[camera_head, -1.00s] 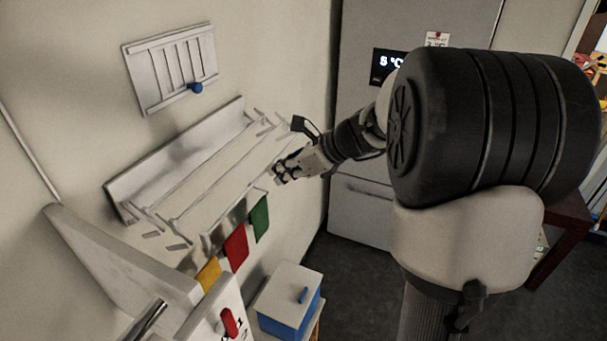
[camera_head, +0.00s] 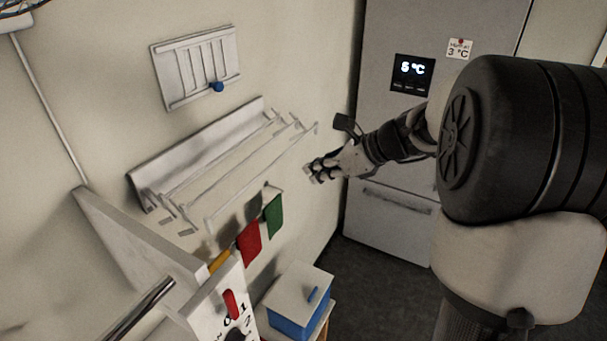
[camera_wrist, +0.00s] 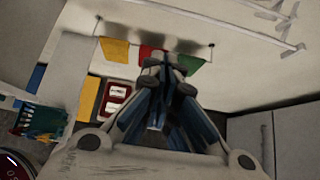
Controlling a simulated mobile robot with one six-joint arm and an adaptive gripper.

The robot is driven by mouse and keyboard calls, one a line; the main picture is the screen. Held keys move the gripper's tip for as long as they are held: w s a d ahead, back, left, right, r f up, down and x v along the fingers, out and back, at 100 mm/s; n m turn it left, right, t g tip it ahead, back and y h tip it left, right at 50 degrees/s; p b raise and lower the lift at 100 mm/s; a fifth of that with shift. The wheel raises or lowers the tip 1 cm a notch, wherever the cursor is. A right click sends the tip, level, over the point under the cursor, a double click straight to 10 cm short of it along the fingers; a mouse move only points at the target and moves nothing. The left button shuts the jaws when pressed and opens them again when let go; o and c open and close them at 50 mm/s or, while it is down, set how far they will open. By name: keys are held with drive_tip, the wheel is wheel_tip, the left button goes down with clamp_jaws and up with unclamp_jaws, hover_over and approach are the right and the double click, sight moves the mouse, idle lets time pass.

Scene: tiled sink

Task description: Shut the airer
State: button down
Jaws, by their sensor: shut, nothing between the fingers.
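The airer is a white wall-mounted rack. Its back panel (camera_head: 205,150) is on the left wall, and its thin rails (camera_head: 262,167) stand out from it on jointed arms, so it is extended. Some rails also show at the upper right of the wrist view (camera_wrist: 272,28). My gripper (camera_head: 311,174) is shut and empty, to the right of and a little below the front rail's right end. I cannot tell how far apart they are in depth. In the wrist view the closed fingers (camera_wrist: 163,62) overlap the red cloth and touch nothing clearly.
Yellow, red (camera_head: 249,243) and green (camera_head: 273,215) cloths hang below the airer. A slatted panel (camera_head: 197,68) with a blue knob is above it. A blue box with a white lid (camera_head: 298,287) stands below. A grey fridge (camera_head: 440,40) is behind my arm.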

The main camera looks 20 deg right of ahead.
drive_tip(key=p+v, duration=0.3)
drive_tip(key=v, duration=0.2)
drive_tip(key=w+a+f, duration=0.5)
drive_tip(key=w+a, duration=0.2)
drive_tip(key=w, duration=0.2)
drive_tip(key=shift+w+p, duration=0.2)
drive_tip(key=shift+p, duration=0.15)
drive_tip(key=shift+f, duration=0.15)
